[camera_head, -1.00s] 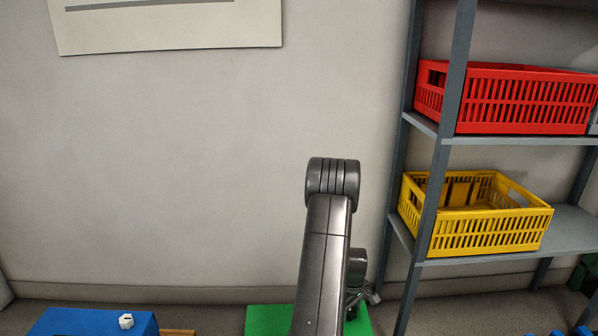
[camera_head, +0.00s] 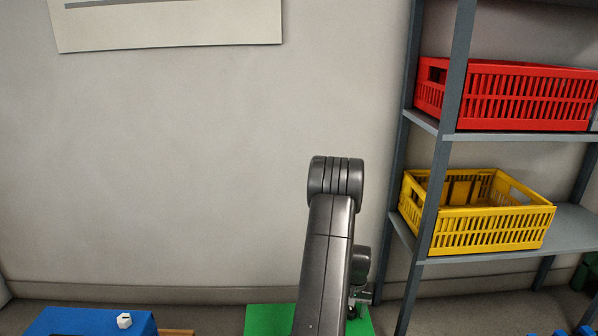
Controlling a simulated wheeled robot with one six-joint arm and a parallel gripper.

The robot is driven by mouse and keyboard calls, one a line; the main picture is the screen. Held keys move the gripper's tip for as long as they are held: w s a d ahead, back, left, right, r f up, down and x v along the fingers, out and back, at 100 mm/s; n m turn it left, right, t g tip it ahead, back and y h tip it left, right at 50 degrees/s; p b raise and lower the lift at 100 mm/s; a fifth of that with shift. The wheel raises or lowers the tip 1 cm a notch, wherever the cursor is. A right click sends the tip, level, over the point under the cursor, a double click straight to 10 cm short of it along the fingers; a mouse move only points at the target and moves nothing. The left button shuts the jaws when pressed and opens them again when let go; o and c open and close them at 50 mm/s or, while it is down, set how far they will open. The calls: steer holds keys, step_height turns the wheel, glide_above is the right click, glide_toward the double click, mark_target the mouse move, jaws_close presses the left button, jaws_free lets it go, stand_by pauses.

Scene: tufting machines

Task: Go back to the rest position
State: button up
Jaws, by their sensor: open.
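My arm rises in the middle of the head view, folded at its top joint. My gripper (camera_head: 360,300) hangs low behind the arm's near link, just right of it. Only a small part of it shows, and the near link hides the rest. It is open, and no object shows in it. It is above or in front of a green surface (camera_head: 268,318) at the bottom edge; I cannot tell the gap between them.
A grey shelf rack (camera_head: 440,140) stands at right with a red crate (camera_head: 525,97) above a yellow crate (camera_head: 490,232). A blue box (camera_head: 85,322) with a small white piece (camera_head: 124,320) is at bottom left.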

steer(key=shift+m, duration=1.6)
steer(key=shift+a, duration=0.1)
